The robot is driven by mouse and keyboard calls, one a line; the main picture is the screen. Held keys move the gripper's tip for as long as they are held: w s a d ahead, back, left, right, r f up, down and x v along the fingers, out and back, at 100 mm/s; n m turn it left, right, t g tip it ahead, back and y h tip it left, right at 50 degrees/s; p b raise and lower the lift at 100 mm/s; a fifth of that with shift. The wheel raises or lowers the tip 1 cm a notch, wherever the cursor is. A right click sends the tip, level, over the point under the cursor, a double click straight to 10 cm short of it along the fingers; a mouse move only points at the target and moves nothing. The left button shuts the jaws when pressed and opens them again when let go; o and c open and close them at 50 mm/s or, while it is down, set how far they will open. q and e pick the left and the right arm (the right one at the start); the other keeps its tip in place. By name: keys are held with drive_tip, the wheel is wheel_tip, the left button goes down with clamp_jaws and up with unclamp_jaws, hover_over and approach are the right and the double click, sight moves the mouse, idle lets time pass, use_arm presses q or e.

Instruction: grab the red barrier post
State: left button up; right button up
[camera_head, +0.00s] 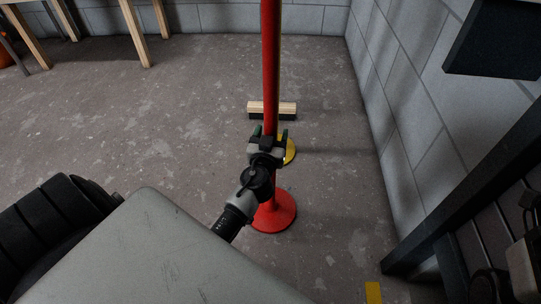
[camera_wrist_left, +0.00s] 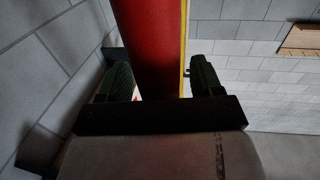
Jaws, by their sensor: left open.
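The red barrier post (camera_head: 270,65) stands upright on a round red base (camera_head: 273,213) on the floor. In the head view my left gripper (camera_head: 269,133) is at the post, its fingers pointing away from me, one on each side. In the left wrist view the post (camera_wrist_left: 151,45) runs between the two open fingers of the left gripper (camera_wrist_left: 162,83). A gap shows on the right side of the post there; whether the left finger touches it I cannot tell. My right gripper is not in view.
A yellow post with a yellow base (camera_head: 290,150) stands close behind the red one. A wood-backed brush head (camera_head: 272,109) lies beyond it. A wooden-legged table (camera_head: 137,35) is at the back left. A grey block wall (camera_head: 405,90) and dark frame (camera_head: 470,195) bound the right.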

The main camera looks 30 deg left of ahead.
use_arm(q)
drive_tip(key=shift+w+a, duration=0.1)
drive_tip(key=shift+w, duration=0.1)
clamp_jaws()
idle(0.3)
drive_tip(key=shift+r, duration=0.15)
